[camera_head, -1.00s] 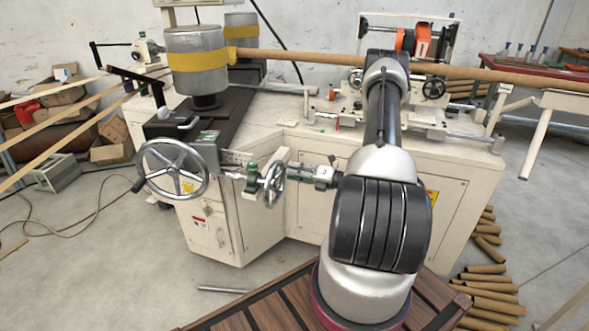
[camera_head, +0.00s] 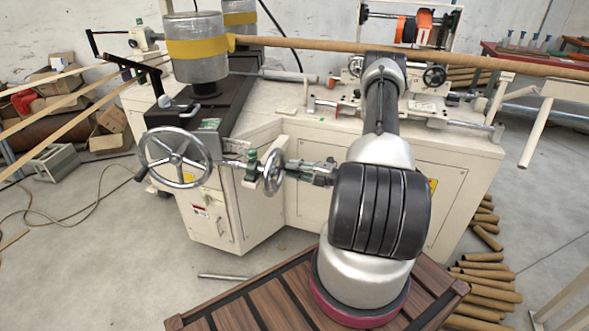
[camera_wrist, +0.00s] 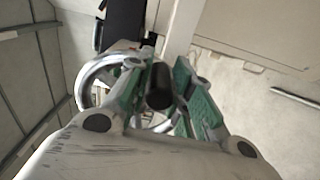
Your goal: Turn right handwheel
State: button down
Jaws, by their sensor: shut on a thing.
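The right handwheel (camera_head: 272,172) is a small chrome wheel on the front of the cream machine, seen nearly edge-on in the head view. My gripper (camera_head: 298,168) is at its right side. In the wrist view, the green-padded fingers of my gripper (camera_wrist: 163,100) are shut on a short black handle (camera_wrist: 159,86), seen end-on. A chrome rim (camera_wrist: 92,80) curves behind the fingers and is partly hidden by them. A larger chrome handwheel (camera_head: 176,158) with a black handle stands to the left, apart from my gripper.
The cream machine body (camera_head: 310,140) fills the middle behind my gripper. A long brown tube (camera_head: 330,47) crosses above it. Brown tubes (camera_head: 487,285) lie on the floor at the right. A slatted wooden platform (camera_head: 265,300) is in front. Floor at the left front is open.

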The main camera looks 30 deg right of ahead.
jog(key=c, duration=1.3)
grip_release()
jog(key=v, duration=1.2)
jog(key=shift+d, duration=0.1)
jog(key=shift+o, duration=0.2)
